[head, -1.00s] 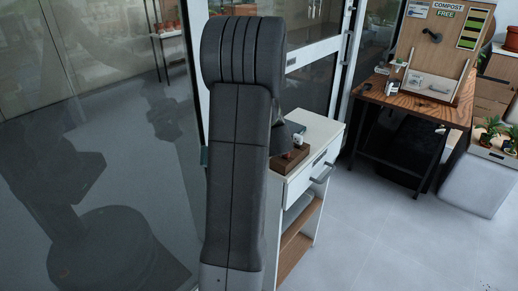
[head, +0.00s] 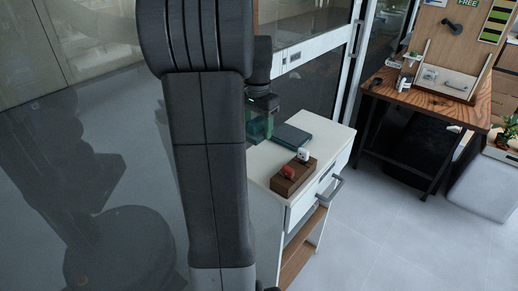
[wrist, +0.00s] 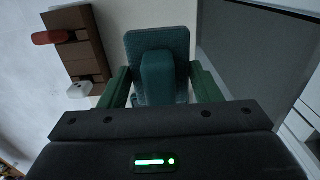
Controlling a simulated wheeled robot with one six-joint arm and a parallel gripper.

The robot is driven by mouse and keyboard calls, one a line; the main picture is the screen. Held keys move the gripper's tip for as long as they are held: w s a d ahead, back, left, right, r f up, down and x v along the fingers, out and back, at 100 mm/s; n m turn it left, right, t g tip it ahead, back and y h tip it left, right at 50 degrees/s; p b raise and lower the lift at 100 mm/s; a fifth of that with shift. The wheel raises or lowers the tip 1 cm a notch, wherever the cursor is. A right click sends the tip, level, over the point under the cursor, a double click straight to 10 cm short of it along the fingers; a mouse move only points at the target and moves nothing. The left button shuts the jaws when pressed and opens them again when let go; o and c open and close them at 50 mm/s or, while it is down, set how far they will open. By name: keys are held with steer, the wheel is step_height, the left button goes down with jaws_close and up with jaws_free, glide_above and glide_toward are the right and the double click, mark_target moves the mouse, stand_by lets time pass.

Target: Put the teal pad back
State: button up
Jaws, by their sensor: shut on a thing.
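My gripper (head: 259,126) is above the far left part of the white cabinet top (head: 330,148). Its green fingers are shut on a teal pad (wrist: 165,80), seen nearly end-on in the wrist view. A flat dark teal slab (head: 291,137) lies on the cabinet top, to the right of my gripper and lower. In the wrist view the slab (wrist: 155,40) shows beyond the held pad, which hides part of it. I cannot tell the gap between them. My arm hides the left part of the cabinet.
A brown block (head: 292,178) holding a red item (head: 288,171) and a white item (head: 303,155) stands beside the slab, near the cabinet's drawer side. A glass door (head: 305,80) rises behind. A wooden table (head: 440,105) stands at the right. The floor between is clear.

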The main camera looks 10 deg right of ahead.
mark_target(257, 161)
step_height(257, 161, down, 10)
steer(key=shift+s+r, duration=0.1)
steer(key=shift+r, duration=0.1)
steer(key=o, duration=0.9)
steer(key=shift+r, duration=0.1)
step_height(257, 161, up, 12)
steer(key=shift+f, duration=0.1)
step_height(257, 161, down, 11)
steer(key=shift+f, duration=0.2)
steer(key=shift+r, duration=2.05)
